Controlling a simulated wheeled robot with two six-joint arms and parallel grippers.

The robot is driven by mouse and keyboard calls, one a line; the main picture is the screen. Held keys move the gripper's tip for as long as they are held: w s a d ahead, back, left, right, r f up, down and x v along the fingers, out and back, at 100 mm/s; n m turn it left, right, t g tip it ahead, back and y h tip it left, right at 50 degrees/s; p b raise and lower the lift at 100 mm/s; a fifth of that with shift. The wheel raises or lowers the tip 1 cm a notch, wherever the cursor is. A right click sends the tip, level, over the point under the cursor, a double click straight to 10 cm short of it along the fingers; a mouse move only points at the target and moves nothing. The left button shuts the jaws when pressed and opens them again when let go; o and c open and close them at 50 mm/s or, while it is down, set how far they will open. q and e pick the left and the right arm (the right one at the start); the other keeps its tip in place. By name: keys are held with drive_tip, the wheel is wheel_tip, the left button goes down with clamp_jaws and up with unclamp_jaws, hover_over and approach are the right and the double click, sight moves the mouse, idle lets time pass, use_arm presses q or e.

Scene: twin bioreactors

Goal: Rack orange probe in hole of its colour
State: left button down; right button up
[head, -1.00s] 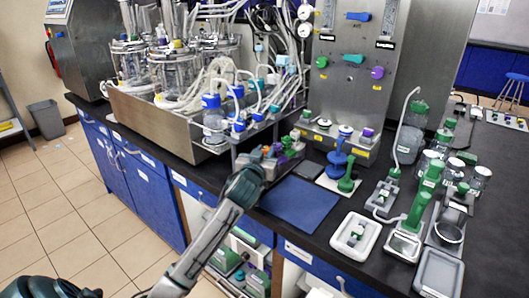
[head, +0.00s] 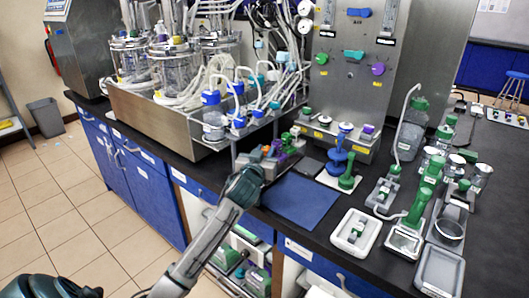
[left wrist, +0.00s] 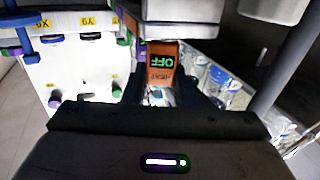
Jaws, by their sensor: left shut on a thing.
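In the left wrist view the dark fingers of my left gripper (left wrist: 161,84) are shut around an orange piece, which I take for the orange probe (left wrist: 162,65). Its face carries upside-down lettering that includes "OFF". A bit of orange (head: 267,150) also shows at the fingers in the head view. The probe's lower part and the orange hole are hidden or too small to make out. My right gripper is in neither view.
The blue mat (head: 303,199) is bare. A steel tray with glass vessels (head: 155,120) and tubing stands behind left. A blue and green stand (head: 340,165) is beyond the mat. A white tray (head: 355,234) with green parts and several bottles are at the right.

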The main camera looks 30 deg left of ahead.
use_arm(q)
drive_tip(key=c, duration=1.1)
unclamp_jaws()
drive_tip(key=b+v, duration=0.1)
drive_tip(key=v, duration=1)
drive_tip(key=shift+b, duration=0.3)
